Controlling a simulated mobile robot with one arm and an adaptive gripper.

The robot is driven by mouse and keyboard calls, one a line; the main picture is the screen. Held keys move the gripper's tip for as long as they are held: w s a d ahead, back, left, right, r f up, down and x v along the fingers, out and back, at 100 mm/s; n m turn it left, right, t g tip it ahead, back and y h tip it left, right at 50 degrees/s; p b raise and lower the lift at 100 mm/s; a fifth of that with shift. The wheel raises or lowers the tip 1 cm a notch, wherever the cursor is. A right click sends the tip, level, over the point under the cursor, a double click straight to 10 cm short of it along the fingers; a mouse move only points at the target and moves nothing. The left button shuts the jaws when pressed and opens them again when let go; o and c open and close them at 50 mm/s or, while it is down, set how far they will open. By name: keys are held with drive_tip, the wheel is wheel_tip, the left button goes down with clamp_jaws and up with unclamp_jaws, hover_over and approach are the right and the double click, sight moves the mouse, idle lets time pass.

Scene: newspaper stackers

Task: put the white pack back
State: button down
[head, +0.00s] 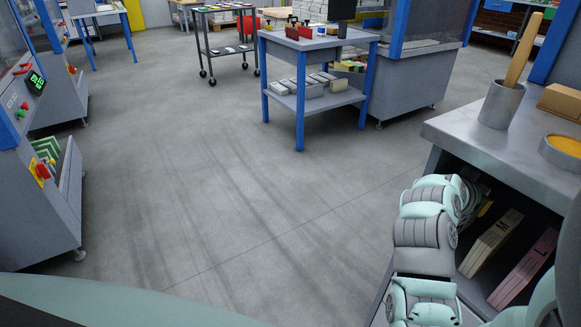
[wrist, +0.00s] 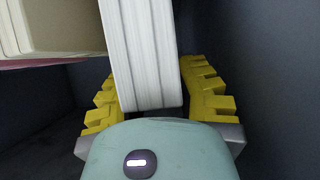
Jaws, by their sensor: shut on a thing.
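The white pack (wrist: 143,55) stands on edge between the yellow fingers of my gripper (wrist: 153,78) in the wrist view. My gripper is shut on its near end. In the head view my arm reaches into the dark compartment under a grey bench top, and only a bit of a yellow finger (head: 485,208) shows. The white pack is hidden there behind my arm.
A cream pack (head: 490,243) and a pink pack (head: 524,268) stand in the same compartment, right of my arm. The cream pack (wrist: 60,28) is close left of the white pack in the wrist view. A grey cup (head: 501,105) stands on the bench top (head: 455,128). Open floor lies left.

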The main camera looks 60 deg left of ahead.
drive_tip(key=shift+w+r, duration=0.1)
drive_tip(key=shift+w, duration=1.1)
drive_tip(key=shift+f+b, duration=0.4)
drive_tip(key=shift+f, duration=1.4)
drive_tip(key=shift+f, duration=0.1)
drive_tip(key=shift+f, duration=0.1)
drive_tip(key=c, duration=0.9)
unclamp_jaws()
drive_tip(key=shift+o, duration=0.2)
drive_tip(key=shift+s+a+r, duration=0.1)
drive_tip(key=shift+s+r, duration=0.3)
drive_tip(key=shift+s, duration=0.15)
drive_tip(key=p+v, duration=0.1)
drive_tip(key=v, duration=1)
